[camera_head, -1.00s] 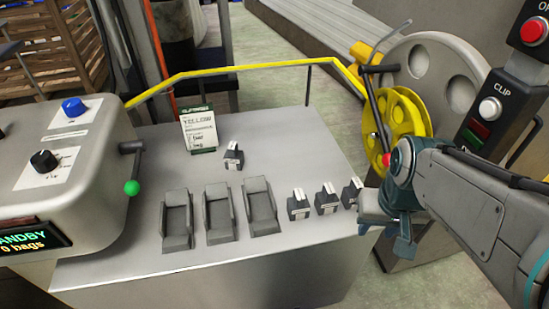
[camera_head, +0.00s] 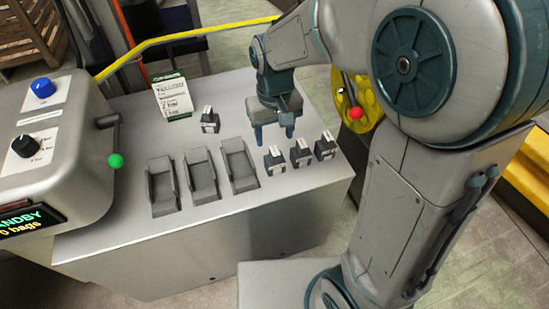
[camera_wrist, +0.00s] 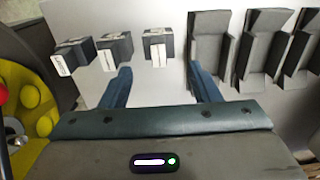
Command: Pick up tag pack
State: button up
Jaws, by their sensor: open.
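Small dark tag packs with white tops stand on the grey metal bench. Three form a row right of the holders: a left pack (camera_head: 275,160), a middle pack (camera_head: 301,153) and a right pack (camera_head: 326,147). A separate pack (camera_head: 209,121) stands near the sign. My gripper (camera_head: 274,137) is open and empty, pointing down behind the row's left pack. In the wrist view that pack (camera_wrist: 158,47) lies beyond and roughly between my two fingertips (camera_wrist: 162,85), apart from them. The other two row packs (camera_wrist: 114,50) (camera_wrist: 70,58) are to its left.
Several grey holders (camera_head: 201,176) stand in a row, looking empty, left of the packs. A white sign (camera_head: 176,97) stands behind. A control box (camera_head: 45,130) with a green-knobbed lever (camera_head: 115,160) is at left. A yellow reel (camera_head: 352,100) and rail (camera_head: 190,37) bound the bench.

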aim_at(275, 151)
jog(key=f+b, duration=0.1)
jog(key=f, duration=0.9)
jog(key=shift+w+f+b, duration=0.2)
jog(key=shift+b, duration=0.1)
jog(key=c, duration=0.8)
